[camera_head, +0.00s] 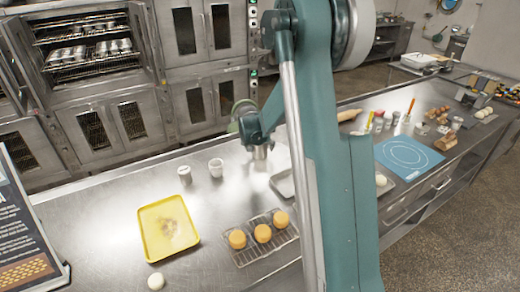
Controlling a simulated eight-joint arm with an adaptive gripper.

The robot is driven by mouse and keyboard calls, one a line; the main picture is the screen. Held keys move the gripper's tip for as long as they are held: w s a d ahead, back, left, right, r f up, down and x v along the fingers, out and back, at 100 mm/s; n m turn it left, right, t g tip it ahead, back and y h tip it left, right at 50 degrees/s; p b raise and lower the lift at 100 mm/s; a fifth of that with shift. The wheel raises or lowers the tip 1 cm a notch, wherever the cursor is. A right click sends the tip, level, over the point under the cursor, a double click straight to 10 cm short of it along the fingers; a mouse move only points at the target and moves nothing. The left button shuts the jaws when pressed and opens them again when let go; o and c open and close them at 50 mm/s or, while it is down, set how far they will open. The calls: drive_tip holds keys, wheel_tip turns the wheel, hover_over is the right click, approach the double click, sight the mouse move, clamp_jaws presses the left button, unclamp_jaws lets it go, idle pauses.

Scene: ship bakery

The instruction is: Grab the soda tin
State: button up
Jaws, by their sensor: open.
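I cannot make out a soda tin for certain. Two small pale cups or tins stand on the steel counter left of my arm, a left one (185,174) and a right one (216,168); they are too small to identify. My teal arm crosses the middle of the view and hides part of the counter. A part of my arm with a silvery lower end hangs just right of the two cups. I see no gripper fingers.
On the counter (110,213) are a yellow tray (151,222), a wire rack (252,254) with orange-brown buns (263,233), and a white ball (156,281). A blue mat (408,156), bottles and jars stand right of my arm. A sign (25,240) stands at left; ovens (100,85) are behind.

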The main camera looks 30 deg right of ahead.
drive_tip(key=shift+w+d+f, duration=0.25)
drive_tip(key=shift+f, duration=0.25)
drive_tip(key=c, duration=1.3)
drive_tip(key=shift+o, duration=0.2)
drive_tip(key=shift+r, duration=0.1)
drive_tip(key=shift+r, duration=4.95)
